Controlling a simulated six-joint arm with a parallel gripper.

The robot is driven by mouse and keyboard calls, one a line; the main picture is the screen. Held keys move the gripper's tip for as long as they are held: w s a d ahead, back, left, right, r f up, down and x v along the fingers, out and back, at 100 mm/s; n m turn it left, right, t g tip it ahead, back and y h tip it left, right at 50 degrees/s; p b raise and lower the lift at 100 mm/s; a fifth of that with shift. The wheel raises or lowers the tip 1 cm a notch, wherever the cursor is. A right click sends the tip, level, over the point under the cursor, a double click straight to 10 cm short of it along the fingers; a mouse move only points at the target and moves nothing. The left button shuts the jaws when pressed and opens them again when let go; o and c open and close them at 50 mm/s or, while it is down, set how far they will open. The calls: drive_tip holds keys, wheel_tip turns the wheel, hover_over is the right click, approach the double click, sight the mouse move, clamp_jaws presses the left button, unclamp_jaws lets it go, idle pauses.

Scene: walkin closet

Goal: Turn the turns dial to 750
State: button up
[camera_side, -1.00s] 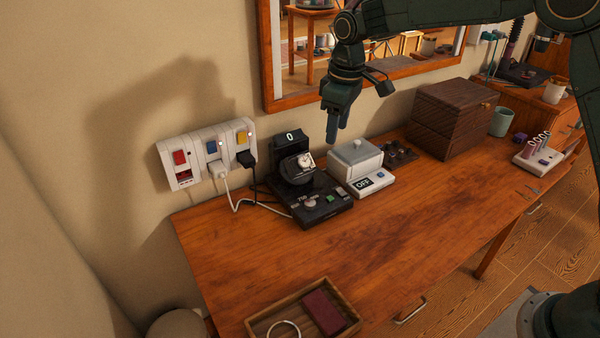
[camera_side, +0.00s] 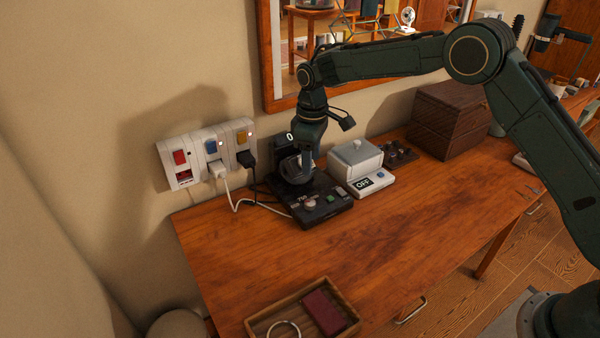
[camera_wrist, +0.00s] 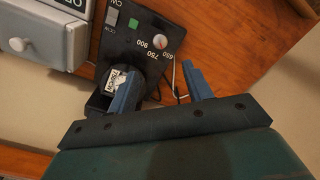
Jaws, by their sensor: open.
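The turns dial (camera_wrist: 160,42) is a small pale round knob on the black watch winder (camera_wrist: 125,40). Printed 650, 750 and 900 marks lie around it in the wrist view; its exact pointing is too small to tell. In the side view the dial (camera_side: 309,204) is on the winder's front panel. My gripper (camera_side: 306,168) is above the winder, behind and above the dial, and partly covers the watch holder. In the wrist view my gripper (camera_wrist: 160,72) has its two blue fingers apart, with nothing held between them. The dial lies beyond the fingertips.
A green button (camera_side: 330,196) sits right of the dial. A grey-lidded white box (camera_side: 352,165) with an OFF display stands right of the winder. A power strip (camera_side: 206,153) is on the wall, its cables running to the winder. The desk front is clear up to a wooden tray (camera_side: 262,322).

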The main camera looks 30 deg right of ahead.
sight(310, 201)
wheel_tip(310, 201, down, 13)
drive_tip(key=shift+f, duration=0.1)
idle(0.6)
drive_tip(key=shift+c, duration=0.2)
drive_tip(key=c, duration=0.9)
